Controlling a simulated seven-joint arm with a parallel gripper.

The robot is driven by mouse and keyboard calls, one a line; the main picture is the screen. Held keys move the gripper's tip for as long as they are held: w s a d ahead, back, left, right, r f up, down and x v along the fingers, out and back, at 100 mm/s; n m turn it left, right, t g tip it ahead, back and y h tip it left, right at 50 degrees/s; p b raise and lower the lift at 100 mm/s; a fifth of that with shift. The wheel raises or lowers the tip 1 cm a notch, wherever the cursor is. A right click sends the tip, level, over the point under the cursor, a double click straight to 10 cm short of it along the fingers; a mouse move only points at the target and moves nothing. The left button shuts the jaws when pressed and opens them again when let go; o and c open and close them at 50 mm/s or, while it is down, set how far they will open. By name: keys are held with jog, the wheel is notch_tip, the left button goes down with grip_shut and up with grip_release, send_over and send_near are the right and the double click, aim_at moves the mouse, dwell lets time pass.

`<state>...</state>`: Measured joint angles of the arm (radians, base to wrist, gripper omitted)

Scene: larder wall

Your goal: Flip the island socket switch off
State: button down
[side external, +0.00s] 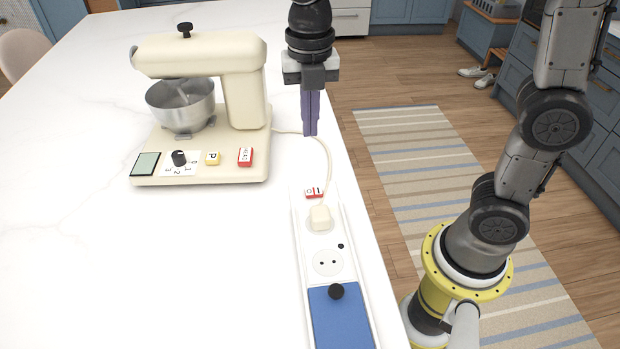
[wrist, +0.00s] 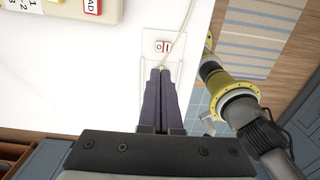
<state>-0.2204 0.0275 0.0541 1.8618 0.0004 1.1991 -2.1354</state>
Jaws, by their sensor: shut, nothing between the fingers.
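The island socket switch (side external: 314,192) is a small red-and-white rocker marked I and O at the far end of the socket strip (side external: 299,248). It also shows in the wrist view (wrist: 163,47), just beyond my fingertips. I cannot tell which side is pressed. My gripper (side external: 310,133) points down above the strip's far end, with its purple fingers shut and empty. In the side view the fingertips appear above the switch and apart from it. A cream plug (side external: 320,217) sits in the socket beside the switch.
A cream stand mixer (side external: 200,100) with a steel bowl (side external: 182,104) stands left of my gripper. Its cord (side external: 327,160) runs to the plug. An empty socket (side external: 328,262) and a blue lid (side external: 338,318) with a black knob lie nearer. The white worktop (side external: 200,260) is clear at left.

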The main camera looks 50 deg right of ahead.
aim_at(310, 191)
jog(key=shift+f, duration=0.1)
notch_tip(310, 191, down, 14)
jog(key=shift+r, duration=0.1)
dwell(0.7)
jog(key=shift+a, duration=0.1)
